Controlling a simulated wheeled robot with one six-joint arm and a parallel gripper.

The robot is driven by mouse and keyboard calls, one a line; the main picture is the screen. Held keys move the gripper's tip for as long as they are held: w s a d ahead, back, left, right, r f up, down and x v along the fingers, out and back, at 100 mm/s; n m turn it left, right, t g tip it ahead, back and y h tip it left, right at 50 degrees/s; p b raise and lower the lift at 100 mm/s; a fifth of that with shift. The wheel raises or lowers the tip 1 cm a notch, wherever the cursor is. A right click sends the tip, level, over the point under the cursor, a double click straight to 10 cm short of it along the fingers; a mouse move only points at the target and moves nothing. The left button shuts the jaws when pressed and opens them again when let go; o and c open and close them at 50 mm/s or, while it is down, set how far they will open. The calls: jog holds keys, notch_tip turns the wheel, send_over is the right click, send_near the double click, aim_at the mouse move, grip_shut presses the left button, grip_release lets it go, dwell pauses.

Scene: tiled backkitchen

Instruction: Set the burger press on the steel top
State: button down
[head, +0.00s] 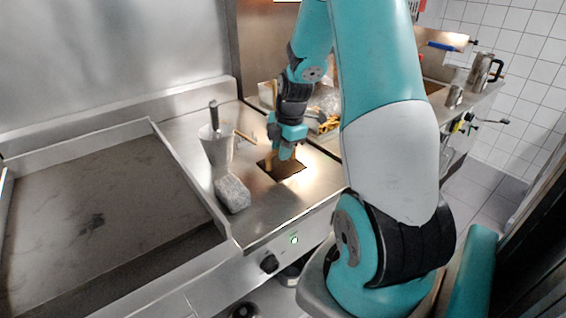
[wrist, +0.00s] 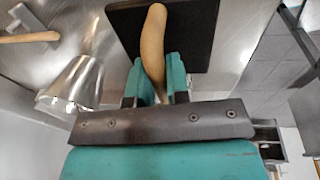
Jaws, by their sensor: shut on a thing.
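The burger press is a flat dark square plate with a curved wooden handle. Its plate (head: 282,170) shows in the head view on or very close over the steel top (head: 275,208); I cannot tell whether it touches. In the wrist view the plate (wrist: 197,35) lies roughly flat against the steel, with the handle (wrist: 153,42) rising toward me. My gripper (head: 287,152) points down over the press. Its teal fingers, also in the wrist view (wrist: 154,88), are shut on the handle, one on each side.
A metal cup (head: 216,147) with utensils stands left of the press, and a grey block (head: 233,193) lies in front of it. A recessed griddle (head: 100,210) fills the left. A tray of fries (head: 328,123) is behind right. Bare steel lies in front of the press.

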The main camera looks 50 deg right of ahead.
aim_at(283, 163)
jog(key=shift+f, duration=2.25)
jog(key=shift+f, duration=0.15)
jog(key=c, duration=1.1)
grip_release()
